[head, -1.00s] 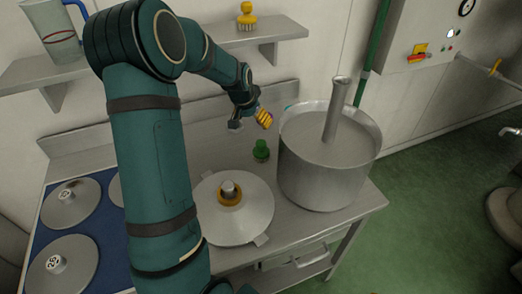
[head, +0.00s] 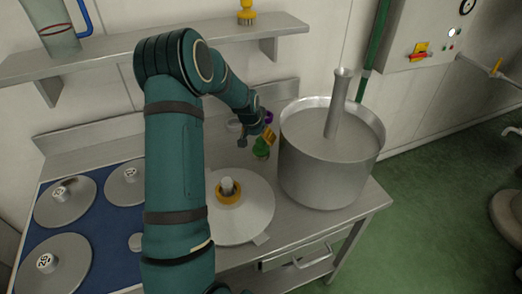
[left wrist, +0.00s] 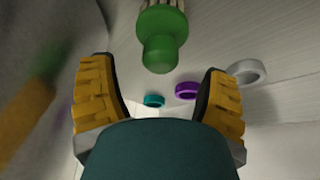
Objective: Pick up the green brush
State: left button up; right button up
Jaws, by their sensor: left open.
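The green brush (head: 261,148) stands on the steel worktop, left of the big pot and behind the round lid. In the left wrist view the green brush (left wrist: 162,40) shows its rounded green handle and, at the top edge, pale bristles. My left gripper (head: 256,139) is open and empty, close to the brush in the head view. In the left wrist view its two yellow-padded fingers (left wrist: 158,70) are wide apart, with the brush handle in line with the gap, beyond the fingertips. My right gripper is not in view.
The big steel pot (head: 310,172) stands close on the right. A lid with a yellow-ringed knob (head: 252,218) lies in front. A purple ring (left wrist: 187,90), a teal ring (left wrist: 154,100) and a grey ring (left wrist: 248,72) lie nearby. A yellow brush (head: 247,14) stands on the shelf above.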

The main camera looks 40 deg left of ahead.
aim_at(260, 139)
pick_arm(q)
jog(key=x, duration=0.4)
jog(key=shift+f, duration=0.4)
grip_shut()
